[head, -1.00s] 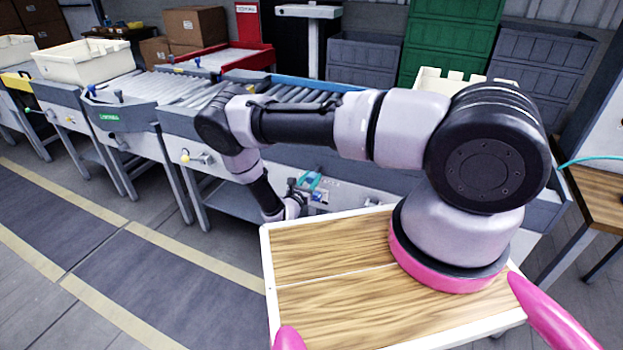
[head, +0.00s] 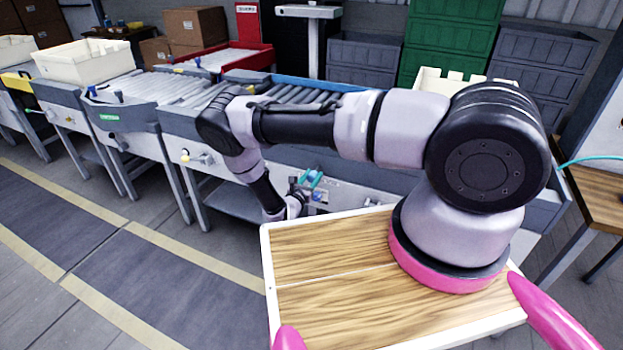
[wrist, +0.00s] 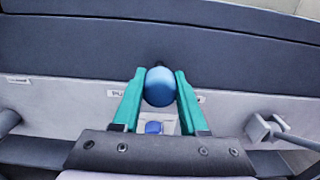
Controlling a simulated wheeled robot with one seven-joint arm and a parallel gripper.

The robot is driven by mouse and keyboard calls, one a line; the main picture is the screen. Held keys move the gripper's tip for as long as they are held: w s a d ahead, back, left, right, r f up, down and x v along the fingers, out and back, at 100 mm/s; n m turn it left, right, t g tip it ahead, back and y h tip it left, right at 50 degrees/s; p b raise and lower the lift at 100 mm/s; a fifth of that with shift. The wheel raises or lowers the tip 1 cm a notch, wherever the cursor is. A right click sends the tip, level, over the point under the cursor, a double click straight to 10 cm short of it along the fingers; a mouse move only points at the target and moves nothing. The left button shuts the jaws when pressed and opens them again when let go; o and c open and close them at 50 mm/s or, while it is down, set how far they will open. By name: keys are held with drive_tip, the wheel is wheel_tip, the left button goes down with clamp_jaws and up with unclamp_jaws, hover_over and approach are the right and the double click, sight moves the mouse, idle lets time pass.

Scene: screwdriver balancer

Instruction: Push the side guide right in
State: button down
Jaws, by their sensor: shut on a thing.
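A round blue knob (wrist: 159,86) sticks out from the grey-white front panel of the conveyor in the wrist view. It appears to be the side guide's knob; the guide itself is hidden. My gripper (wrist: 160,92) has its two teal fingers on either side of the knob, shut on it. In the head view my gripper (head: 312,179) is at the conveyor front, beyond the wooden top, and the knob is too small there to make out clearly. How far in the knob sits cannot be told.
A smaller blue button (wrist: 153,128) sits on the panel below the knob. A grey lever (wrist: 265,130) juts out at the right. Printed labels flank the knob. The roller conveyor (head: 290,93) runs above, and the aisle floor (head: 150,275) at the left is clear.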

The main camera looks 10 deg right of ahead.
drive_tip(key=shift+x, duration=1.3)
drive_tip(key=shift+r, duration=0.1)
drive_tip(key=shift+c, duration=2.2)
unclamp_jaws()
drive_tip(key=shift+w, duration=0.1)
drive_tip(key=v, duration=1.1)
